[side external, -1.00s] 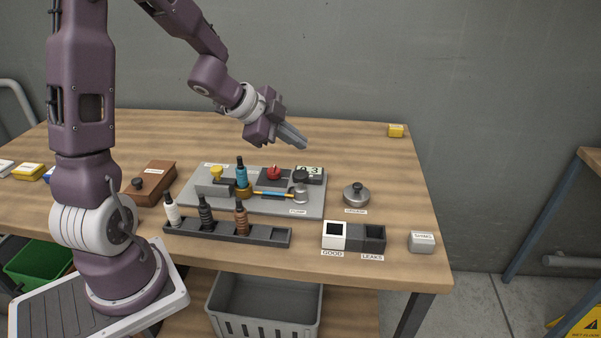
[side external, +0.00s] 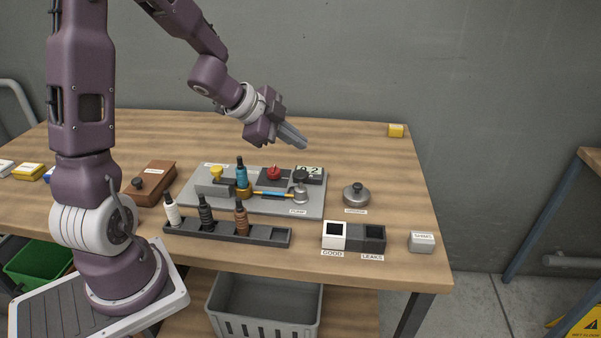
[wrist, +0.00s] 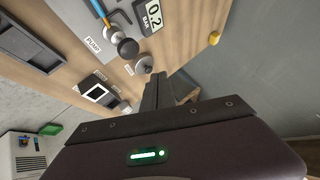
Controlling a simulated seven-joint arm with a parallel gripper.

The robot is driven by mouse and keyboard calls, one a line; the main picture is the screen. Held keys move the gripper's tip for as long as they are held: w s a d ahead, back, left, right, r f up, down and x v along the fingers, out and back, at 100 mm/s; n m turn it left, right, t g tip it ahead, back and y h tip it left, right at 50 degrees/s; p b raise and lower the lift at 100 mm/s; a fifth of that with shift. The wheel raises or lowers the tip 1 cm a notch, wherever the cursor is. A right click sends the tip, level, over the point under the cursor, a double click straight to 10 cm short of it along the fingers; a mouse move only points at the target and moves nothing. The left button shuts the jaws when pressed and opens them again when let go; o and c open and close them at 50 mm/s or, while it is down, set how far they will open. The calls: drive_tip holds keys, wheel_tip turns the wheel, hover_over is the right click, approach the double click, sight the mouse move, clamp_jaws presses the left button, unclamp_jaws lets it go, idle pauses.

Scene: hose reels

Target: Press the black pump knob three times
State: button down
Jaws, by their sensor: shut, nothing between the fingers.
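The black pump knob (side external: 300,174) tops a silver pump body (side external: 300,193) at the right end of the grey test plate (side external: 315,212), above a PUMP label. In the wrist view the knob (wrist: 128,48) is at upper left. A small display (side external: 310,173) behind the knob reads 0.2 BAR in the wrist view (wrist: 153,14). My gripper (side external: 298,141) is shut and empty, held in the air above and behind the pump, apart from the knob. Its fingers also show in the wrist view (wrist: 157,90).
A dark rack (side external: 265,236) with several fittings stands in front. A silver lidded pot (side external: 356,195) sits right of the pump, behind the GOOD (side external: 334,235) and LEAKS (side external: 373,238) bins.

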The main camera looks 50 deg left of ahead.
sight(297, 174)
idle(0.3)
wheel_tip(297, 174, up, 4)
drive_tip(key=m+y, duration=0.1)
drive_tip(key=m, duration=1.6)
drive_tip(key=shift+f, duration=0.1)
drive_tip(key=shift+f, duration=4.4)
drive_tip(key=shift+f, duration=0.15)
drive_tip(key=shift+d+f, duration=0.1)
drive_tip(key=shift+f, duration=0.15)
